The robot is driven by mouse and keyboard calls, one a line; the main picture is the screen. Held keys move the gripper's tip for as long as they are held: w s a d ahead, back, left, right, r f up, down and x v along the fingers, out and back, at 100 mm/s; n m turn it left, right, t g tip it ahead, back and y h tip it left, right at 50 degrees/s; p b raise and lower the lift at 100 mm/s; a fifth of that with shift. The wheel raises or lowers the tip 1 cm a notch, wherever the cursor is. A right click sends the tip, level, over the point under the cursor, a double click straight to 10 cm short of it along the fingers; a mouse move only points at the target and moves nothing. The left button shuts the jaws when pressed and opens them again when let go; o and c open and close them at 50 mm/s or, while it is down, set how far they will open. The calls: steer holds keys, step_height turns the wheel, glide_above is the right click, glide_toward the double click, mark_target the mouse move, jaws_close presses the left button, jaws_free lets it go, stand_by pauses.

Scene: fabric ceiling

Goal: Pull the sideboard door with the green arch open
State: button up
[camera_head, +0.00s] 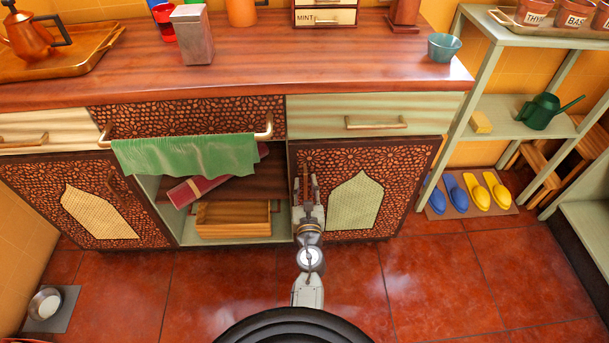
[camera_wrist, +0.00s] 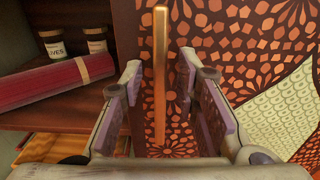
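The sideboard door with the green arch (camera_head: 354,203) is the right-hand door, dark with a carved pattern, and it looks shut. In the wrist view its carved face (camera_wrist: 225,45) fills the right half, with part of the pale green arch (camera_wrist: 285,110). Its upright brass bar handle (camera_wrist: 160,75) is near the door's left edge. My gripper (camera_head: 308,188) is in front of this handle. In the wrist view my gripper (camera_wrist: 160,82) is open, one finger on each side of the bar, with gaps visible. In the head view my gripper mostly hides the handle.
Left of the door is an open compartment with a red roll (camera_wrist: 60,98), jars (camera_wrist: 54,44) and a wooden crate (camera_head: 233,219). A green towel (camera_head: 187,155) hangs from a rail above it. Slippers (camera_head: 470,191) lie on a mat to the right. The floor in front is clear.

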steer(key=shift+w, duration=0.2)
jaws_close()
stand_by(0.3)
steer(key=shift+r, duration=0.1)
stand_by(0.4)
